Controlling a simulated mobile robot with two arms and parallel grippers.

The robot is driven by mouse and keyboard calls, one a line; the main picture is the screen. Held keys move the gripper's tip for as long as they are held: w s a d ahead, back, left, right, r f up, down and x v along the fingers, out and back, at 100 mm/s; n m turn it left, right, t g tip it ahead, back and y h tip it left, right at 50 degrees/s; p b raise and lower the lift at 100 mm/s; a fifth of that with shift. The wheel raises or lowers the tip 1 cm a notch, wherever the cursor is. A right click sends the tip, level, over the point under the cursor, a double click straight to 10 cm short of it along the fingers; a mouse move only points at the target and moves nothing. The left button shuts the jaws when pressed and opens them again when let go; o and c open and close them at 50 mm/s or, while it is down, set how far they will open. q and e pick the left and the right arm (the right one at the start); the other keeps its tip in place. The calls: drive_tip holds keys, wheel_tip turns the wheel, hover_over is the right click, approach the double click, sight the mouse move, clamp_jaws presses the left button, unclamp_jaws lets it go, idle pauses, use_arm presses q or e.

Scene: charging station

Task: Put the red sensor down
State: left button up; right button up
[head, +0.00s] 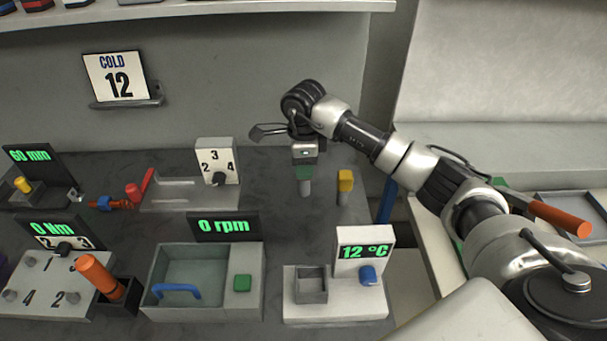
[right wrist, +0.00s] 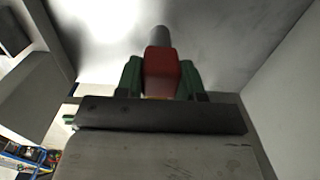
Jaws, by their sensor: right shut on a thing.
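My right gripper (head: 304,172) hangs over the grey bench, pointing down, with its green fingers shut. In the right wrist view the red sensor (right wrist: 162,72) sits between the green fingers, with its grey rod (right wrist: 159,38) extending beyond them. In the head view the red body is hidden by the fingers, and only the grey rod (head: 304,189) shows below them. I cannot tell whether the rod tip touches the bench. My left gripper is not in view.
A yellow-topped sensor (head: 345,183) stands upright just right of the gripper. A 12 °C station (head: 335,308) with an open square well (head: 311,284) is in front.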

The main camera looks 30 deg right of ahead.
drive_tip(key=shift+w+f+p, duration=0.1)
drive_tip(key=shift+f+p, duration=0.4)
drive_tip(key=shift+f, duration=1.6)
drive_tip(key=shift+f, duration=0.15)
drive_tip(key=o, duration=1)
drive_tip(key=shift+r, duration=0.35)
wheel_tip(320, 180, up, 12)
drive_tip(key=shift+f+b, duration=0.15)
drive_tip(key=shift+b, duration=0.85)
